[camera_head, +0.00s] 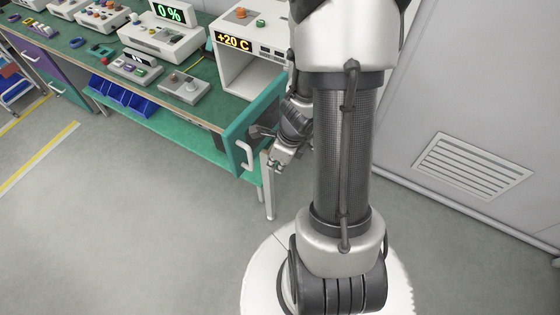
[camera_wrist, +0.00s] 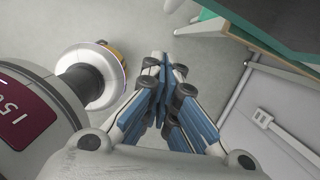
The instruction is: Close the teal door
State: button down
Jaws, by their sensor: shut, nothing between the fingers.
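The teal door (camera_head: 262,116) stands open, swung out from the white chamber box (camera_head: 240,80) with the "+20 C" display. Its white handle (camera_head: 244,155) faces the front left. My gripper (camera_head: 275,164) is at the door's right side, low and close to its lower edge; I cannot tell whether it touches. In the wrist view my gripper (camera_wrist: 163,70) has its fingers together with nothing between them. A teal surface shows at the upper right of the wrist view; I cannot tell whether it is the door. My arm hides part of the chamber's right side.
The green bench (camera_head: 70,45) carries several devices, including a box showing "0 %" (camera_head: 165,35). Blue bins (camera_head: 120,95) sit beneath it. A wall with a vent (camera_head: 475,165) stands at the right. The grey floor (camera_head: 130,220) in front is clear.

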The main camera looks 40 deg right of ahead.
jog(key=w, duration=0.1)
jog(key=w+a+p, duration=0.1)
jog(key=w+a, duration=0.1)
jog(key=shift+w+p, duration=0.3)
jog(key=shift+w, duration=0.1)
